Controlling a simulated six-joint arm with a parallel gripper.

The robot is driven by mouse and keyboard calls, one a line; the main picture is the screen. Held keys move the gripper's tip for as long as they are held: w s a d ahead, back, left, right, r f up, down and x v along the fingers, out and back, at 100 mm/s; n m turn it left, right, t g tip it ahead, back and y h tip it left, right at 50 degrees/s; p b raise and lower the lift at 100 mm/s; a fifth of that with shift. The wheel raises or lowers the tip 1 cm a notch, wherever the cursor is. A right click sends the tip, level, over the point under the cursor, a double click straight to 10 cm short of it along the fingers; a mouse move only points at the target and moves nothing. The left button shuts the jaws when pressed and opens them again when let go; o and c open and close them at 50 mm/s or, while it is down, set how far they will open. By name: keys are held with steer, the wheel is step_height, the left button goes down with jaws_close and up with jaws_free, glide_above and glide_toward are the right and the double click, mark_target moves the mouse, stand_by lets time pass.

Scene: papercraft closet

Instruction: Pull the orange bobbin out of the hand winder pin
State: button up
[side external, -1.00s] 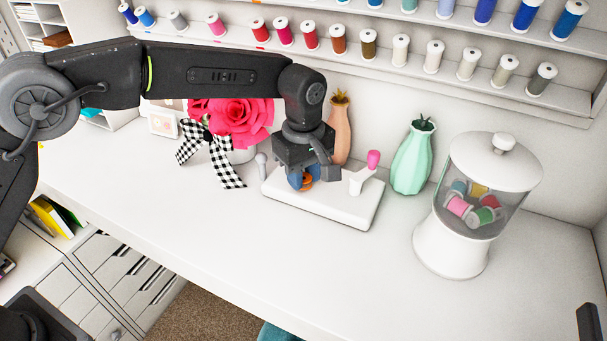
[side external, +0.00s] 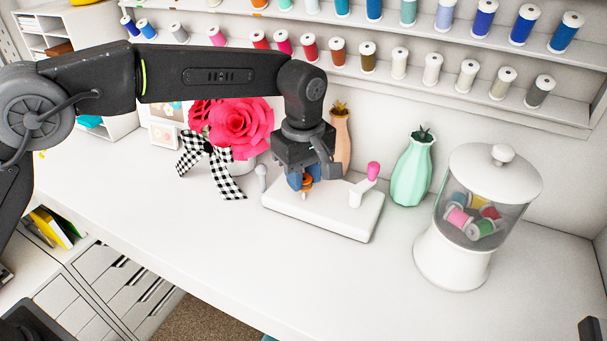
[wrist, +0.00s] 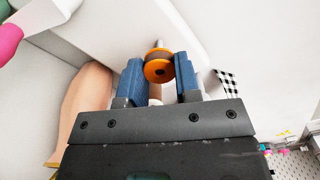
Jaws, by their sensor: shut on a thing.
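The hand winder has a white base (side external: 335,216) lying on the desk, and a white crank (side external: 357,193) with a pink knob (side external: 374,170) at its right. My gripper (side external: 302,183) points down over the left part of the base. Its blue fingers are shut on the orange bobbin (side external: 306,185), which also shows between the fingertips in the wrist view (wrist: 158,71). A grey pin (side external: 304,197) shows just below the bobbin, and its tip area shows past the bobbin in the wrist view (wrist: 159,44). I cannot tell whether the pin is still inside the bobbin.
A peach vase (side external: 342,145) stands close behind my gripper, and a mint vase (side external: 411,172) stands right of the winder. A pink flower (side external: 240,130) with a checked ribbon is at the left. A glass jar of spools (side external: 462,235) stands at the right. The front desk is clear.

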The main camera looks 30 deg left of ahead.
stand_by(0.4)
steer(key=shift+r, duration=1.5)
steer(key=shift+r, duration=1.5)
steer(key=shift+r, duration=1.5)
steer(key=shift+r, duration=1.5)
